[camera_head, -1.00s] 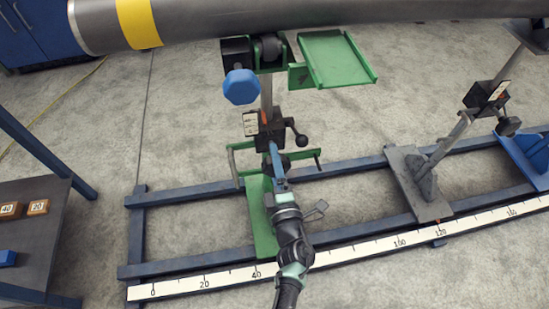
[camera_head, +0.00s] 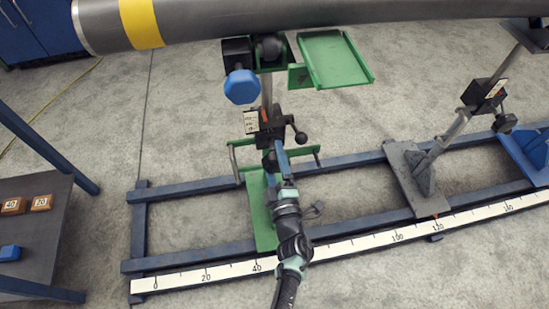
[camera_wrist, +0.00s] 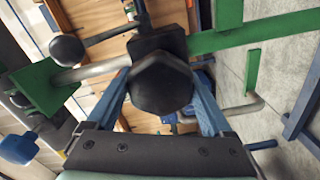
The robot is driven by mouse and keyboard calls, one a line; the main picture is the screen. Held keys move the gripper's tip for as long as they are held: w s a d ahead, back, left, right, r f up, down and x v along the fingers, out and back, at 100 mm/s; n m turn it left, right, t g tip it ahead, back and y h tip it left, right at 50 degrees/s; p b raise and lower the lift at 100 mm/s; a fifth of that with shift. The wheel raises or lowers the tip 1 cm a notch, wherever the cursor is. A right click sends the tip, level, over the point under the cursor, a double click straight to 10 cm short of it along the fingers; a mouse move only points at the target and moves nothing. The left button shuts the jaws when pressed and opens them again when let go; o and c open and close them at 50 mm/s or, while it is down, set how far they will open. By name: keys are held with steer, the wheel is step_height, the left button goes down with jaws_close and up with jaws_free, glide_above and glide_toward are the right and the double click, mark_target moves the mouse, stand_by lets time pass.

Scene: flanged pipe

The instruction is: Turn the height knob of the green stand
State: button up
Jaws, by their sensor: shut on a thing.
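The green stand (camera_head: 259,215) stands on the blue rail frame, with a grey post rising to a roller head under the pipe. Its black height knob (camera_wrist: 162,82) faces the camera in the wrist view, a dark faceted knob in front of a black block. My gripper (camera_wrist: 165,95) has one blue finger on each side of the knob and is shut on it. In the head view my gripper (camera_head: 278,158) reaches the stand's black clamp block (camera_head: 267,124) from the front and hides the knob. A black lever with a ball end (camera_head: 299,137) sticks out to the right.
A large grey pipe (camera_head: 210,22) with a yellow band runs above. A blue knob (camera_head: 242,86) and a green tray (camera_head: 335,58) sit near the stand's top. A grey stand (camera_head: 410,180) is to the right. A dark table (camera_head: 35,230) with number blocks is at left.

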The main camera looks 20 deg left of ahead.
steer(key=o, duration=1.1)
steer(key=p+v, duration=0.3)
steer(key=v, duration=1)
steer(key=shift+c, duration=0.2)
